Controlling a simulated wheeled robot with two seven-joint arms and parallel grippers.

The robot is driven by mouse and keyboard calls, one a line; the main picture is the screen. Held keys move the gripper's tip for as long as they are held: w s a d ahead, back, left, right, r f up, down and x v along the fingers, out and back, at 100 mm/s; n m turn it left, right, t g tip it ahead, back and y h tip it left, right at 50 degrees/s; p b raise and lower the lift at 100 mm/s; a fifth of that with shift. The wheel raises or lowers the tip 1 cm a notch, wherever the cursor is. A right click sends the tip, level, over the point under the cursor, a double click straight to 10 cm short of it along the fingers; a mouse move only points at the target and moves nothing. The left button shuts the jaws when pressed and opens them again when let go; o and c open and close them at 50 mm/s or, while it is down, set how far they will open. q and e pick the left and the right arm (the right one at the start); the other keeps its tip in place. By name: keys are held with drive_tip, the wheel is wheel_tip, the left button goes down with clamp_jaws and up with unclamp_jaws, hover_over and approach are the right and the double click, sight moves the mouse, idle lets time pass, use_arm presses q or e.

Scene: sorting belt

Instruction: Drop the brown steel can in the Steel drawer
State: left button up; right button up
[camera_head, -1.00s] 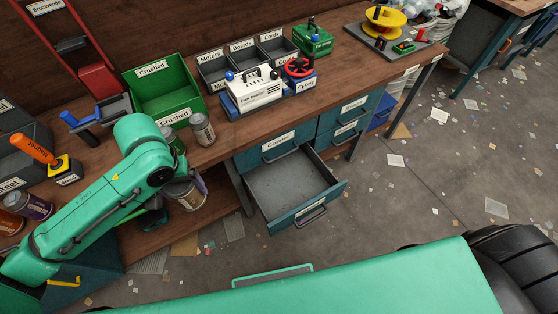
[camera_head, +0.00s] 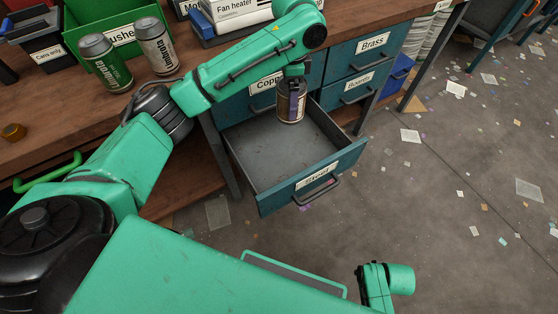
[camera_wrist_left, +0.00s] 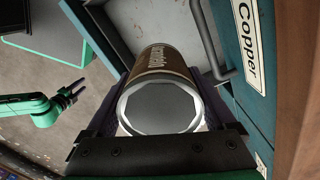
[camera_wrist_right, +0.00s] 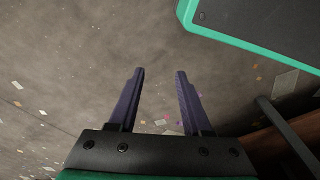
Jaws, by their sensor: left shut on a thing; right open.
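The brown can (camera_head: 291,108) hangs upright under my left gripper (camera_head: 292,86) in the head view, over the back part of the open drawer. In the left wrist view my left gripper (camera_wrist_left: 160,92) is shut around the can (camera_wrist_left: 165,60), whose pale metal end faces the camera. The open drawer (camera_head: 260,160) has a grey, empty-looking inside and a teal front with a small label, tilted and hard to read. The gap between can and drawer floor is unclear. My right gripper (camera_wrist_right: 160,75) is open and empty over the floor in the right wrist view.
A green can (camera_head: 106,65) and a silver can (camera_head: 156,47) stand on the wooden bench at left by the green bin (camera_head: 85,18). A Copper drawer sits above the open drawer; Brass (camera_head: 372,43) and Boards (camera_head: 358,87) drawers are closed at right. Floor in front is clear except scraps.

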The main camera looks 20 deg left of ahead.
use_arm(q)
drive_tip(key=f, duration=0.1)
drive_tip(key=f+m+b, duration=0.1)
drive_tip(key=w+f, duration=0.1)
drive_tip(key=shift+d+b, duration=0.35)
drive_tip(key=shift+w+m+b, duration=0.25)
drive_tip(key=shift+m+b, duration=0.05)
drive_tip(key=shift+m, duration=0.2)
drive_tip(key=b, duration=0.3)
hover_over(289, 159)
wheel_tip(289, 159, down, 11)
wheel_tip(289, 159, down, 8)
drive_tip(key=shift+f+b, duration=0.1)
drive_tip(key=shift+b, duration=1.15)
drive_tip(key=shift+f, duration=0.1)
use_arm(e)
drive_tip(key=w+a+r+t+y, duration=0.1)
drive_tip(key=w+a+r, duration=0.2)
drive_tip(key=r, duration=0.6)
drive_tip(key=shift+a+r+n+t, duration=0.3)
drive_tip(key=shift+s+r, duration=0.1)
use_arm(q)
drive_tip(key=shift+f, duration=0.55)
use_arm(e)
drive_tip(key=shift+s+d+r, duration=0.2)
drive_tip(key=shift+s+d, duration=0.05)
drive_tip(key=shift+d, duration=0.05)
